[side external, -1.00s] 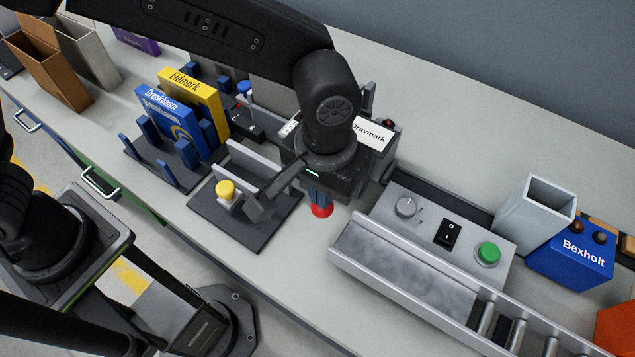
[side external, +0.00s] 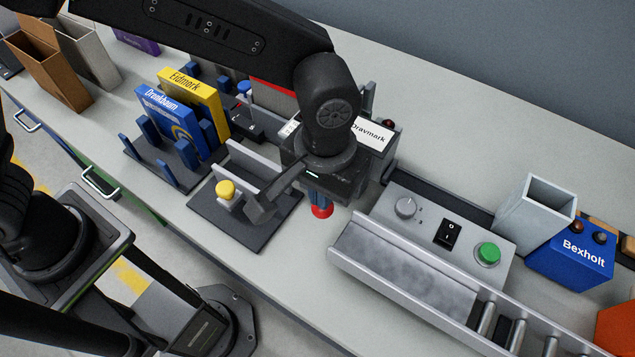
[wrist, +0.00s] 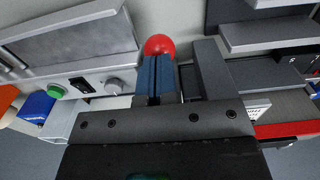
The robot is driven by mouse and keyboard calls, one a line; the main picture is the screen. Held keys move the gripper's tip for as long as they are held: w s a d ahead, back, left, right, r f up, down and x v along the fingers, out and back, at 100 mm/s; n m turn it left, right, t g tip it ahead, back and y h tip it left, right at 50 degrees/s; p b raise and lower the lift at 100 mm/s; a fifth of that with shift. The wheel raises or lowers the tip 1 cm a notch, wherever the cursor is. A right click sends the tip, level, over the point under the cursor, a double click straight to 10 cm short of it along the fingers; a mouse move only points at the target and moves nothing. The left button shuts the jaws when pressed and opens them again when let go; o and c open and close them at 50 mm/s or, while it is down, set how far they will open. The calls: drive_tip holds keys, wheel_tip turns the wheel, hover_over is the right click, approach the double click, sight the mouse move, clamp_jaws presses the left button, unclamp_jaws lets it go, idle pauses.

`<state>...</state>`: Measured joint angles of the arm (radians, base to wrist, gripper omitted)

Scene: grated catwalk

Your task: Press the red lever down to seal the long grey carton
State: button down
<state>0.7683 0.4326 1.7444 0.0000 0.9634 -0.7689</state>
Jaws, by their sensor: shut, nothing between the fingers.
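The red lever's round knob (side external: 321,211) shows just below my gripper (side external: 319,195) in the side view. In the wrist view the knob (wrist: 159,45) sits right at the tips of my shut, empty blue fingers (wrist: 156,62). Touching or slightly apart, I cannot tell. The lever's arm is hidden. My wrist covers much of the station behind, where a white "Dravmark" label (side external: 372,134) shows. No long grey carton is clearly visible at the lever. A tall grey open carton (side external: 536,207) stands at the right.
A fixture with a yellow knob (side external: 226,189) stands close left of my gripper. A control box (side external: 430,232) and roller conveyor (side external: 400,270) lie to the right. Blue (side external: 170,120) and yellow (side external: 197,97) boxes stand in a rack at left. The front bench strip is clear.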

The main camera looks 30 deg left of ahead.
drive_tip(key=shift+s+f, duration=0.1)
drive_tip(key=shift+f, duration=0.05)
wheel_tip(320, 180, up, 13)
idle(1.4)
idle(0.4)
drive_tip(key=w+a+r+t, duration=0.1)
drive_tip(key=a+r, duration=0.2)
drive_tip(key=a, duration=0.8)
drive_tip(key=s+a+f+t, duration=0.1)
drive_tip(key=s+a, duration=0.3)
drive_tip(key=a, duration=0.5)
drive_tip(key=s+a+f+t, duration=0.2)
drive_tip(key=s+a+t, duration=0.1)
drive_tip(key=a, duration=0.6)
drive_tip(key=shift+s+f+t, duration=0.15)
drive_tip(key=shift+s+t, duration=0.15)
drive_tip(key=shift+s, duration=0.55)
